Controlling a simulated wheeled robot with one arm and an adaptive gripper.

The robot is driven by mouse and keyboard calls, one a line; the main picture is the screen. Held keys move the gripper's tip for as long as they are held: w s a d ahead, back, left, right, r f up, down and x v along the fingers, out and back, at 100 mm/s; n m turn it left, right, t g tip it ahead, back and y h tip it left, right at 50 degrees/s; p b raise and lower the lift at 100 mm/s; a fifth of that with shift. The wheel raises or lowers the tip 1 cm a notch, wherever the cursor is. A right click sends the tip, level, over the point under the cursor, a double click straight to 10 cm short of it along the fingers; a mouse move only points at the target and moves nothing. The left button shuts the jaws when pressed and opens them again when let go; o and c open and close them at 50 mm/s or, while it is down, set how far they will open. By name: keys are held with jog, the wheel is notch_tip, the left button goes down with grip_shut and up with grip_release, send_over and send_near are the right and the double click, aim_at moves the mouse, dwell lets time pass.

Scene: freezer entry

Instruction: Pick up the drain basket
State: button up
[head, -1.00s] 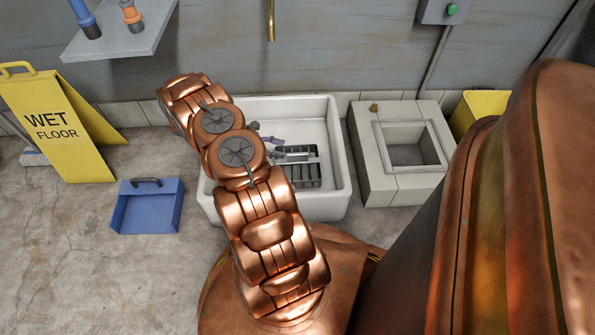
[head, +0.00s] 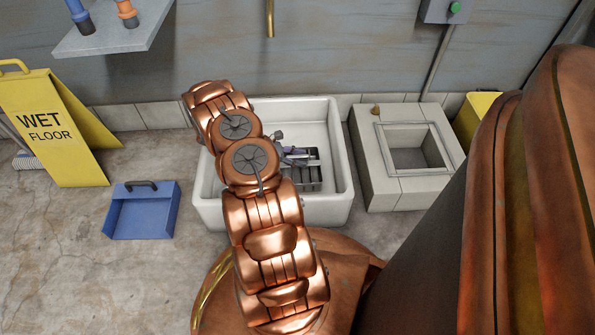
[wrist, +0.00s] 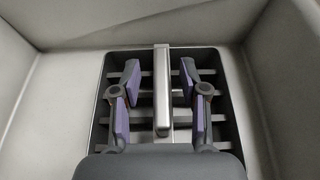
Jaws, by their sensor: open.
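The drain basket (head: 311,180) is a dark slatted piece with a light metal bar handle, lying in the white sink (head: 335,209). My arm hides its left part in the head view. In the wrist view the basket (wrist: 220,69) fills the middle, and its raised bar (wrist: 161,85) runs lengthwise. My gripper (wrist: 157,75) is open over the basket, with one purple-padded finger on each side of the bar. There is a gap between each pad and the bar. In the head view my gripper (head: 291,152) is partly hidden by the arm.
A concrete block with a square opening (head: 385,185) stands right of the sink. A blue dustpan (head: 143,218) and a yellow wet floor sign (head: 62,140) are on the floor to the left. A brass pipe (head: 270,18) hangs on the wall above the sink.

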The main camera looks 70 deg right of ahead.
jog(key=shift+s+d+f, duration=0.15)
jog(key=shift+s+f, duration=0.05)
jog(key=shift+s, duration=0.2)
jog(key=shift+c, duration=0.3)
grip_shut()
